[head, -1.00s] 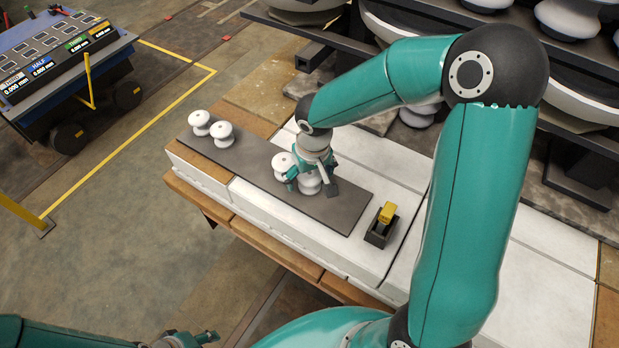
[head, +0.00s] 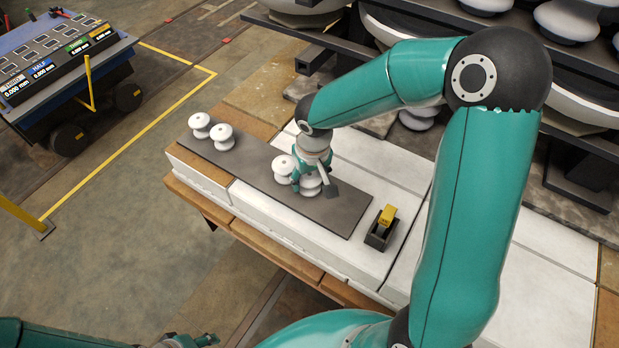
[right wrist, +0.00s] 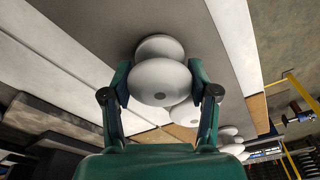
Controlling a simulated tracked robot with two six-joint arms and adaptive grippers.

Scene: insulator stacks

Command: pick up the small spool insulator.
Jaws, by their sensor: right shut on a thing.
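A white spool insulator (head: 310,189) stands at the right end of the row on the dark grey mat (head: 345,212). My right gripper (head: 312,180) points down over it and is shut on it. In the right wrist view the held spool (right wrist: 162,82) sits between the two fingers (right wrist: 160,88); I cannot tell whether it touches the mat. A second white spool (head: 283,166) stands close beside it, partly hidden behind it in the right wrist view (right wrist: 184,112). My left gripper (head: 190,341) shows only in part at the bottom edge; its jaws are unclear.
Two more white spools (head: 200,124) (head: 222,136) stand at the mat's far left end. A small dark holder with a yellow block (head: 387,214) stands right of the mat. Dark shelves with large insulators (head: 575,20) stand behind. A blue cart (head: 65,60) stands at the upper left.

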